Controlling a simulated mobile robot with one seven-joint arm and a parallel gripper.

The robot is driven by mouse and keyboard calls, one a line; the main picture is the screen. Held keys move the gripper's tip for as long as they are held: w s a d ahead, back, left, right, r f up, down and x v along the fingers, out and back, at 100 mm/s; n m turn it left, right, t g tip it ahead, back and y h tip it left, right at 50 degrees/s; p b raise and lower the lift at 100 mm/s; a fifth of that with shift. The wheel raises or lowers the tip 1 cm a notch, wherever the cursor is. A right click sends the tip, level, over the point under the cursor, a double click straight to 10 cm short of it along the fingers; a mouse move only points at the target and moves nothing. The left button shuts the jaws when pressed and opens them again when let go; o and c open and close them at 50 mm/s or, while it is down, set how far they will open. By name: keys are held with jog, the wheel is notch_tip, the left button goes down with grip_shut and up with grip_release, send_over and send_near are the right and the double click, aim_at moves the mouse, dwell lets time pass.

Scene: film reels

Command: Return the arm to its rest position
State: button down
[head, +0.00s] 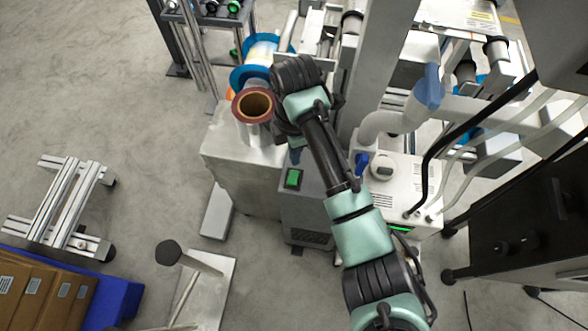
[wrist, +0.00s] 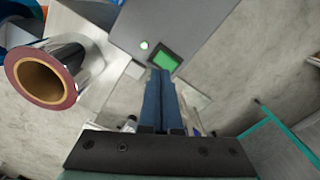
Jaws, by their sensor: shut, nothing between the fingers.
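In the head view my arm reaches up from the lower right over a grey machine cabinet, and its end is bent near a film reel. My gripper (wrist: 161,75) shows in the wrist view with its two dark blue fingers shut together and nothing between them. In the head view only a small part of the gripper (head: 294,156) shows below the wrist. The film reel (head: 252,104), with a dark red face and a brown hollow core, is just left of my wrist. It also shows at the left of the wrist view (wrist: 45,76), apart from the fingers.
The grey cabinet (head: 312,209) has a green screen (head: 293,178). White pipes and black hoses stand close to the right of my arm. A low aluminium frame (head: 65,205) and a blue pallet with boxes (head: 122,296) are at lower left.

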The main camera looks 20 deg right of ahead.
jog(key=shift+r, duration=0.45)
jog(key=w+a+r+m+t, duration=0.1)
jog(key=w+a+r+t, duration=0.2)
jog(key=w+r, duration=0.3)
jog(key=w+a+r+m+t, duration=0.2)
jog(key=w+a+r+t, duration=0.15)
jog(key=r, duration=0.35)
jog(key=w+a+r+m+t, duration=0.1)
jog(key=w+a+r+t, duration=0.2)
jog(key=w+r, duration=0.3)
jog(key=s+a+r+m+t+y, duration=0.15)
jog(key=r+t, duration=0.25)
jog(key=r, duration=0.6)
jog(key=a+r+m+t, duration=0.3)
jog(key=r, duration=0.7)
jog(key=s+r+m+t+h, duration=0.2)
jog(key=s+r+m+t, duration=0.8)
jog(key=s+r, duration=1.2)
notch_tip(320, 180, up, 15)
jog(key=w+n+p, duration=0.1)
jog(key=w+p, duration=0.1)
jog(key=p, duration=1.1)
jog(key=shift+w+t+p, duration=0.3)
jog(key=shift+w+t, duration=0.1)
jog(key=shift+t, duration=0.05)
